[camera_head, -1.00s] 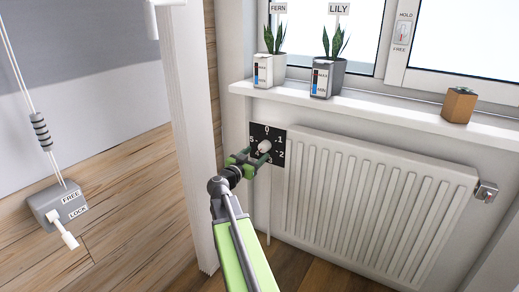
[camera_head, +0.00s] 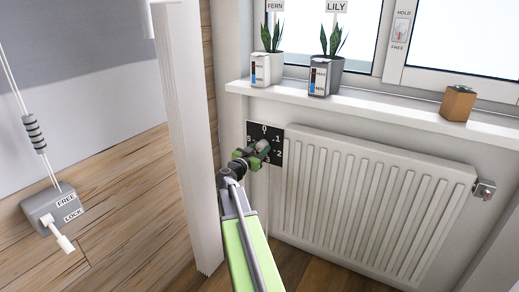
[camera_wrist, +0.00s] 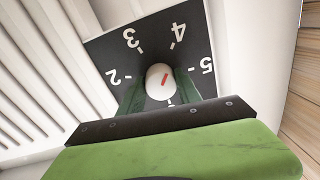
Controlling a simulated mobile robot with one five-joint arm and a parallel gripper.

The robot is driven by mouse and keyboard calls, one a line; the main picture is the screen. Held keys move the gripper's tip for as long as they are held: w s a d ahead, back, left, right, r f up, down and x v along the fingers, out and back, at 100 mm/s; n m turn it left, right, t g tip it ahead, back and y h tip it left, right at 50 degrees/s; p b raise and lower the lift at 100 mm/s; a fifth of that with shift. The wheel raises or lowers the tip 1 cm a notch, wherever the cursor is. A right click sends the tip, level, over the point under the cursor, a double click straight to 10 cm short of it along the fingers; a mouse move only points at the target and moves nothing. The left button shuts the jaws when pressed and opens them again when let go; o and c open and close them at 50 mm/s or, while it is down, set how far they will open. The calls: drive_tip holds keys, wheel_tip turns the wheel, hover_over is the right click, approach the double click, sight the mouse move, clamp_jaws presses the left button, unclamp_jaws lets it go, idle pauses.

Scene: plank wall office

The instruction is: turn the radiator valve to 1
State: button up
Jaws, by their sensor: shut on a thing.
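The radiator valve is a white knob (camera_wrist: 159,80) with a red mark, on a black dial plate (camera_head: 277,184) with white digits. My gripper (camera_head: 259,149) is at the knob, covering most of it in the head view. In the wrist view my gripper (camera_wrist: 160,90) has one green finger on each side of the knob and is shut on it. The red mark slants up and right, toward the 4 and 5 side; its exact reading is unclear. Digits 2, 3, 4 and 5 show there; 1 is hidden there but shows in the head view, right of 0.
The ribbed radiator (camera_head: 370,200) is right of the dial. A white post (camera_head: 190,140) stands close left of my arm. The sill (camera_head: 390,113) above holds two potted plants and a wooden pot (camera_head: 458,103). A cord box (camera_head: 54,208) hangs at left.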

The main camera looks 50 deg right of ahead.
drive_tip(key=shift+c, duration=1.2)
drive_tip(key=shift+w, duration=0.2)
clamp_jaws()
drive_tip(key=shift+s, duration=0.15)
